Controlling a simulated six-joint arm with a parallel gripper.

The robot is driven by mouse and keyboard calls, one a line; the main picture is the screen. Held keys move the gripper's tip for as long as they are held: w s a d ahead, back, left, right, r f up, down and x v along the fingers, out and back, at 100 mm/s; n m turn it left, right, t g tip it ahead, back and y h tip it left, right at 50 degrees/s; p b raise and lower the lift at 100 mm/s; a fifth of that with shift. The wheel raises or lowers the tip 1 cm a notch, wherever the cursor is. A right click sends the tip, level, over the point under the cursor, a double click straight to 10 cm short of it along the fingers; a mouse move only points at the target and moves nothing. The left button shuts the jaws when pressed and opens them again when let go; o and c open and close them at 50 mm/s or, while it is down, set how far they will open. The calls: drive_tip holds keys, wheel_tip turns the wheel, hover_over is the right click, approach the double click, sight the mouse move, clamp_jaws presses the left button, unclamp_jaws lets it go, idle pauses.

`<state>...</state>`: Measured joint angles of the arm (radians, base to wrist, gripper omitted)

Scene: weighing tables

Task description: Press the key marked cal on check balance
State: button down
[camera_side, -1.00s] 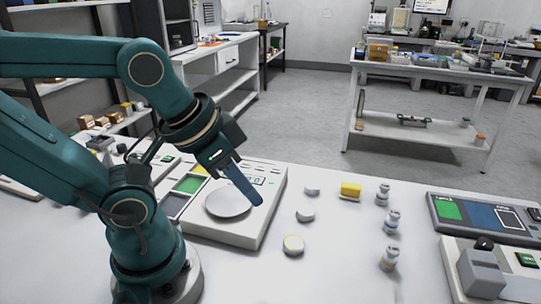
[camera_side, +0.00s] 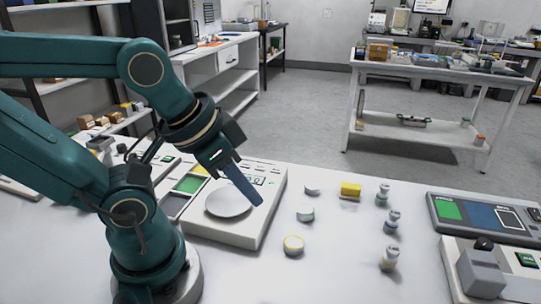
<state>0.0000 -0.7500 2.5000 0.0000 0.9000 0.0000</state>
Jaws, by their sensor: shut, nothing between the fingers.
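A white balance (camera_side: 250,228) with a round pale pan (camera_side: 229,203) stands on the white table right of my arm's base. I take it for the check balance, but no name can be read on it. A small display with green marks and a row of keys lie along its far part, partly behind my gripper; the cal mark cannot be read. My gripper (camera_side: 257,201) is shut and empty, its blue-grey fingers slanting down to the right above the balance, beside the pan. Whether the fingertips touch the balance cannot be told.
A dark panel device (camera_side: 483,218) and a grey-white instrument (camera_side: 483,275) are at the right.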

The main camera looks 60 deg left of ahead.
drive_tip(key=w+a+r+m+t+y, duration=0.2)
drive_tip(key=w+a+r+t+y, duration=0.3)
drive_tip(key=w+a+r+t, duration=0.55)
drive_tip(key=m+g+h, duration=0.2)
drive_tip(key=m+g, duration=0.1)
drive_tip(key=g, duration=0.5)
hover_over(246, 166)
drive_tip(key=s, duration=0.1)
wheel_tip(246, 166, down, 12)
drive_tip(key=shift+s+a+r+t, duration=0.1)
drive_tip(key=shift+a+r+t, duration=0.15)
drive_tip(key=shift+f, duration=0.1)
drive_tip(key=shift+f, duration=4.3)
